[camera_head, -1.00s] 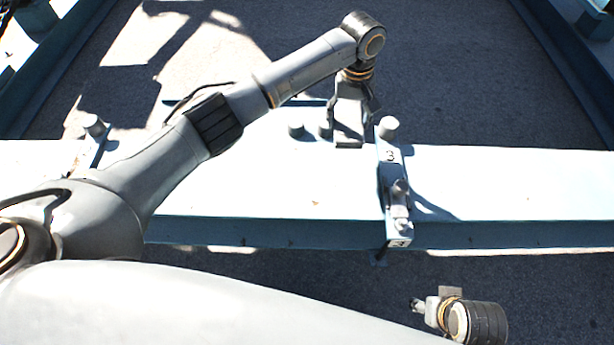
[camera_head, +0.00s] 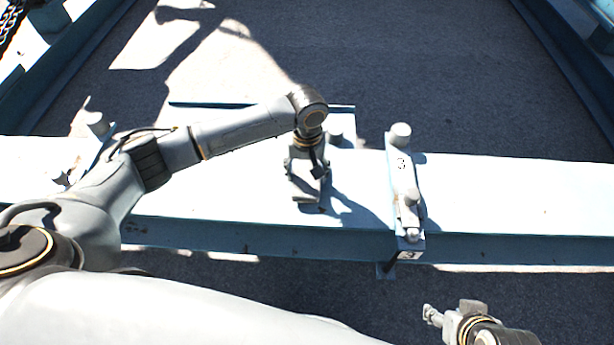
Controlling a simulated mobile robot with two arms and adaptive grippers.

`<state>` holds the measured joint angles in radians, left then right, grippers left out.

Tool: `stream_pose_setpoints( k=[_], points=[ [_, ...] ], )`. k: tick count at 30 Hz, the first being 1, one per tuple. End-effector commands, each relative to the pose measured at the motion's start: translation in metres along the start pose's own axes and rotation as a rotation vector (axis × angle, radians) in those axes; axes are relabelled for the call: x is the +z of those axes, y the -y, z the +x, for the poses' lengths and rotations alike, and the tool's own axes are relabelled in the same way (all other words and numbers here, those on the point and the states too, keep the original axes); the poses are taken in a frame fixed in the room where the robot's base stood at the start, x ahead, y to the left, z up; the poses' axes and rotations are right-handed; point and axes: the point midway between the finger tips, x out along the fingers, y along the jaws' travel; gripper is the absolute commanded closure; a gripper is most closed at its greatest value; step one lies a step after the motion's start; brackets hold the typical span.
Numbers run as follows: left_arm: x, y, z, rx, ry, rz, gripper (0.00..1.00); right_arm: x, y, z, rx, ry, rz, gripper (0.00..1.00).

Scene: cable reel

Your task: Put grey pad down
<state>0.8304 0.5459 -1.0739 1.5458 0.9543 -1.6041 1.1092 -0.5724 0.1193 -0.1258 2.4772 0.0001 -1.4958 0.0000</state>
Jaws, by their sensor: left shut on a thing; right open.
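My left gripper (camera_head: 307,176) reaches in from the left and points down over the pale blue beam (camera_head: 480,190). It is shut on the grey pad (camera_head: 305,196), a small flat piece that shows below the fingers, partly hidden by them. The pad is over the beam's top, left of the numbered bracket; I cannot tell whether it touches the surface. My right gripper (camera_head: 447,312) is open and empty at the lower right, in front of the beam.
A bracket (camera_head: 404,180) marked 3, with round grey knobs, crosses the beam right of my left gripper. Another bracket (camera_head: 97,135) stands at the left, partly behind my arm. A grey knob (camera_head: 336,137) sits behind my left gripper. The beam's right part is clear.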

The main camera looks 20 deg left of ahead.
Motion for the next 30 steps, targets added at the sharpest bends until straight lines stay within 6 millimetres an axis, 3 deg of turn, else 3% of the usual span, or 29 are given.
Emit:
stream_pose_setpoints(
  k=[3, 7, 22, 23, 24, 26, 30],
  points=[
    [-0.001, -0.001, 0.006, 0.002, -0.003, 0.0, 0.67, -0.019, 0.002, 0.003, -0.004, -0.087, -0.003, 0.51],
    [-0.001, -0.001, 0.008, 0.002, -0.003, 0.0, 0.67, -0.029, 0.003, 0.003, -0.006, -0.128, -0.004, 0.51],
    [-0.001, -0.001, 0.009, 0.002, -0.004, 0.0, 0.67, -0.022, 0.002, 0.002, -0.004, -0.097, -0.003, 0.51],
    [-0.001, -0.001, 0.01, 0.002, -0.004, 0.0, 0.31, -0.022, 0.002, 0.002, -0.004, -0.094, -0.003, 0.51],
    [-0.001, -0.001, 0.01, 0.002, -0.004, 0.0, 0.23, -0.021, 0.002, 0.002, -0.004, -0.094, -0.003, 0.51],
    [-0.001, -0.001, 0.01, 0.002, -0.003, 0.0, 0.12, -0.022, 0.002, 0.002, -0.003, -0.094, -0.003, 0.51],
    [-0.001, -0.001, 0.01, 0.002, -0.003, 0.0, 0.12, -0.022, 0.002, 0.002, -0.003, -0.095, -0.003, 0.51]
  ],
)
